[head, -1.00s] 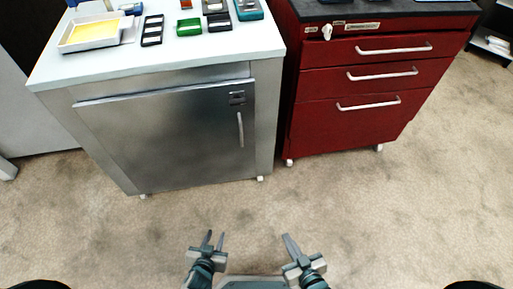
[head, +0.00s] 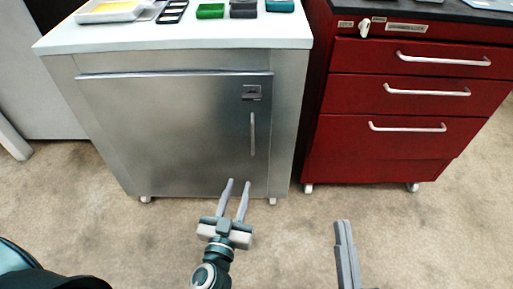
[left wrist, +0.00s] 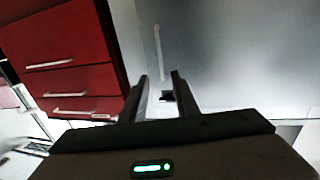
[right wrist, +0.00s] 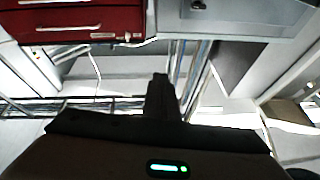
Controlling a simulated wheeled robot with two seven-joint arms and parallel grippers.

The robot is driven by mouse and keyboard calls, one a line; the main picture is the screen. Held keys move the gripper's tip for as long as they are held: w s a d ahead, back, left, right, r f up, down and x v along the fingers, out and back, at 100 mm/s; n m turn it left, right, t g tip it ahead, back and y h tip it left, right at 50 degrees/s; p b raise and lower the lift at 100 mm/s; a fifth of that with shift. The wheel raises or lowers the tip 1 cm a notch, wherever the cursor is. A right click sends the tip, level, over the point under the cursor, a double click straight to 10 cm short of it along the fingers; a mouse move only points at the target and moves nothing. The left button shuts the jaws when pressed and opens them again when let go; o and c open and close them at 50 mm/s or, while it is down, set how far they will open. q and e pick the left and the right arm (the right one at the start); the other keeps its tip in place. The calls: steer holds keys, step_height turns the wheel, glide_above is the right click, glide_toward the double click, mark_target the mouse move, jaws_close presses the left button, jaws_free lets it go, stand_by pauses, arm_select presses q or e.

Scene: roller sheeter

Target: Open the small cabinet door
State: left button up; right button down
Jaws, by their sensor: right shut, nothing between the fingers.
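The small steel cabinet door (head: 165,135) is closed, with a vertical bar handle (head: 252,134) near its right edge and a dark latch plate (head: 252,93) above the handle. In the left wrist view the handle (left wrist: 160,52) shows beyond the fingers. My left gripper (head: 238,184) is open and empty, in front of the lower right part of the door, below the handle and apart from it. My right gripper (head: 343,224) is shut and empty, over the floor to the right of the left gripper; its fingers also show together in the right wrist view (right wrist: 160,90).
A red drawer cabinet (head: 395,160) with several bar handles stands to the right of the steel cabinet. Carpet (head: 290,245) in front is clear.

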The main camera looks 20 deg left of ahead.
mark_target(252, 140)
arm_select(q)
steer(key=shift+w, duration=0.15)
arm_select(e)
steer(key=shift+f, duration=0.1)
